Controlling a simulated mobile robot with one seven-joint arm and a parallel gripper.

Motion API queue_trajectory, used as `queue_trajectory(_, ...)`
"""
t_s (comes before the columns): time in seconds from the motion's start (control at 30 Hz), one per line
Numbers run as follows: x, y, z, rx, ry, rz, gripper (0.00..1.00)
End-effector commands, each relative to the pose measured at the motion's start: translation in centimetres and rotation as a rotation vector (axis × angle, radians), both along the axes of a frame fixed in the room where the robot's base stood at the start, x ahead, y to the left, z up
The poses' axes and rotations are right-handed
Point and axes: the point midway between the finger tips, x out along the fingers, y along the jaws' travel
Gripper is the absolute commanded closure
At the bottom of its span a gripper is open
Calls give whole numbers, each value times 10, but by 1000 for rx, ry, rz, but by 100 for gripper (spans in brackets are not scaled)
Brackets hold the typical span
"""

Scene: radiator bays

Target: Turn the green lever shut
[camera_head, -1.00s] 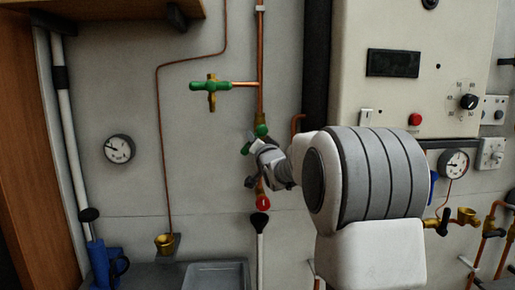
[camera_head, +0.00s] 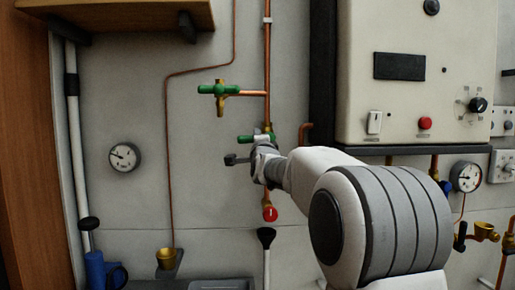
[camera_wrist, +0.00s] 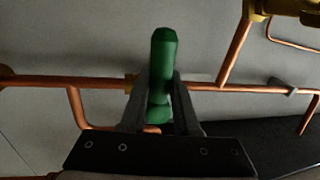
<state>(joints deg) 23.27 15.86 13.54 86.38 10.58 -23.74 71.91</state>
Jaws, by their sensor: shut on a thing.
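A green lever (camera_head: 250,139) sits on the vertical copper pipe (camera_head: 267,55) in the head view. It lies about level there, across the pipe. In the wrist view the green lever (camera_wrist: 163,55) stands between the two fingers of my gripper (camera_wrist: 160,85), square to the pipe. My gripper is shut on it. In the head view my gripper (camera_head: 262,150) is at the pipe, just below the lever's visible part. The valve body is mostly hidden by my gripper.
Another green-handled valve (camera_head: 219,90) sits above on a side branch. A red-tipped fitting (camera_head: 270,213) is below my gripper. A cream boiler box (camera_head: 400,110) is to the right, a wooden shelf (camera_head: 120,12) at top left, and a gauge (camera_head: 124,157) on the wall.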

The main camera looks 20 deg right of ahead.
Motion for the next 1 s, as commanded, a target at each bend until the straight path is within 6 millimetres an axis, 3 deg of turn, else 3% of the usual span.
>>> queue_trajectory(0.73, 0, 0, 4, 80, -24, 1, 100)
queue_trajectory(0.77, 0, 0, 4, 80, -24, 1, 65)
queue_trajectory(0.9, 0, 0, 4, 79, -24, 1, 40)
queue_trajectory(1.0, 0, 0, 3, 78, -23, 1, 40)
